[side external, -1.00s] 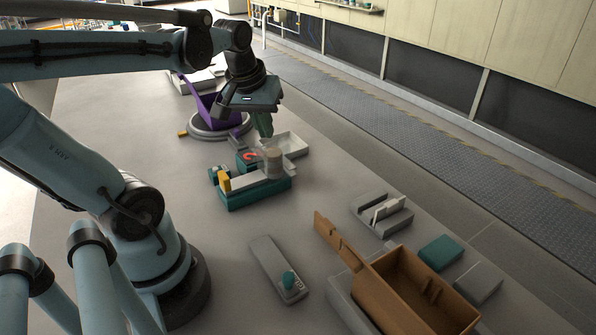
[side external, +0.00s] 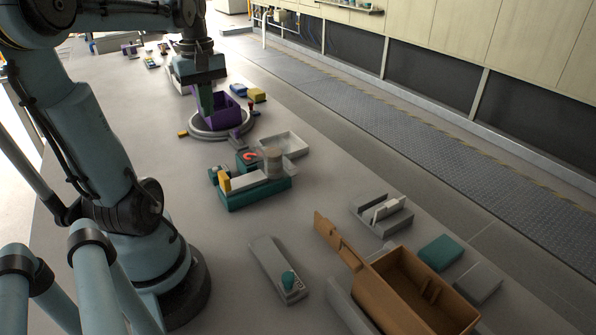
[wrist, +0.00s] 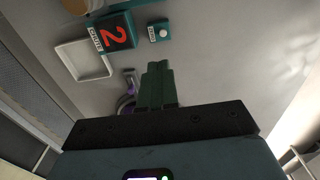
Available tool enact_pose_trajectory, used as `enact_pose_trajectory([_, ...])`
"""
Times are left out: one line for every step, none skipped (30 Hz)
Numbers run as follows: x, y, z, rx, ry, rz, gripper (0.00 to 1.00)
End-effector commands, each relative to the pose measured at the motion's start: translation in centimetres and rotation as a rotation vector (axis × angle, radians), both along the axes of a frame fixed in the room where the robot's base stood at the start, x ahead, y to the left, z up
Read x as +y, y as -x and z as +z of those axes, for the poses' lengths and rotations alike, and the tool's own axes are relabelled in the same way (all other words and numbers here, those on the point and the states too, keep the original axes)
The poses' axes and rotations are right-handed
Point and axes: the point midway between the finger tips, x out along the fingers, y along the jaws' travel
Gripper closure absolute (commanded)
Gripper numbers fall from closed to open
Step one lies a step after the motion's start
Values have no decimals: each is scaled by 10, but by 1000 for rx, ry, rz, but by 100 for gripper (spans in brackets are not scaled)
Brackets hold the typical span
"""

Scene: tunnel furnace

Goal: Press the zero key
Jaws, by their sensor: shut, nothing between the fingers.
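A teal display block (wrist: 114,31) with a red 2 shows in the wrist view. Beside it is a small teal box with a round white key (wrist: 162,32) and a small label, too small to read surely. In the side view the display block (side external: 247,160) stands at the back of a teal-based device, with the small key box (side external: 216,174) to its left. My gripper (side external: 206,112) is shut and empty, its green fingers pointing down near a purple holder, beyond the device and apart from the key. The fingers (wrist: 157,70) also show in the wrist view.
The purple holder (side external: 222,108) stands on a round grey base (side external: 208,133). A white tray (side external: 292,141) sits behind the device. A grey slab with a teal knob (side external: 288,280) and an open brown box (side external: 420,292) are nearer.

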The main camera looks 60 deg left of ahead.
Motion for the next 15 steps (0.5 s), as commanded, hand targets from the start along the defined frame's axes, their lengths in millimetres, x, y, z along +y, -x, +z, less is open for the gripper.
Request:
enact_pose_trajectory([0, 0, -1, 0, 0, -1, 100])
enact_pose_trajectory([0, 0, -2, 0, 0, -1, 100])
enact_pose_trajectory([0, 0, -4, 0, 0, -1, 100])
enact_pose_trajectory([0, 0, -6, 0, -1, -2, 100])
enact_pose_trajectory([0, 0, -9, 0, -1, -2, 100])
enact_pose_trajectory([0, 0, -13, -1, -1, -2, 100])
enact_pose_trajectory([0, -1, -16, -1, -1, -2, 100])
enact_pose_trajectory([0, 0, -20, -1, -1, -2, 100])
enact_pose_trajectory([0, 0, -25, -1, -1, -2, 100])
enact_pose_trajectory([0, 0, -30, -1, -1, -2, 100])
enact_pose_trajectory([0, -1, -34, -1, -1, -2, 100])
enact_pose_trajectory([0, -1, -40, -1, -1, -2, 100])
enact_pose_trajectory([0, -1, -44, -1, -1, -2, 100])
enact_pose_trajectory([0, 0, -48, -1, -1, -2, 100])
enact_pose_trajectory([0, 0, -54, -1, -1, -2, 100])
